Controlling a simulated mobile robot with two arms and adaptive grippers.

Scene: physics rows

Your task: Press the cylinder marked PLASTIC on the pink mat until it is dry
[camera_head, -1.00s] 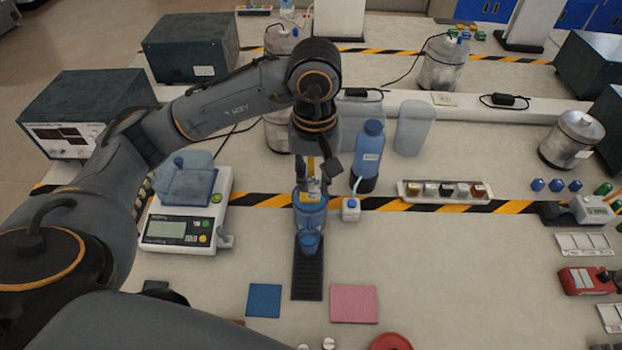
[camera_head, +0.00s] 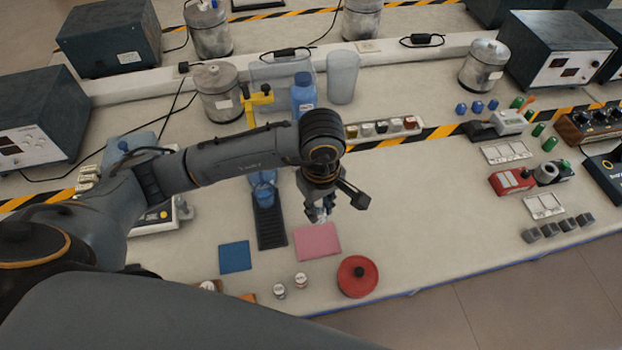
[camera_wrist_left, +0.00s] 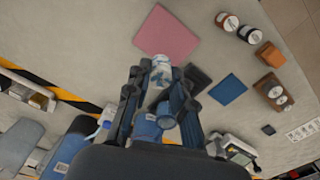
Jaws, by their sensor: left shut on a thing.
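My left gripper (camera_head: 322,208) is shut on a small pale, partly bluish cylinder (camera_wrist_left: 160,72). It holds the cylinder above the back edge of the pink mat (camera_head: 318,243). In the left wrist view the cylinder sits between the fingertips, with the pink mat (camera_wrist_left: 166,34) just beyond. I cannot read any marking on it or tell whether it touches the mat. My right gripper is not in view.
A blue mat (camera_head: 234,256) lies left of the pink one. A dark strip (camera_head: 270,228) with a blue beaker (camera_head: 263,195) stands behind.

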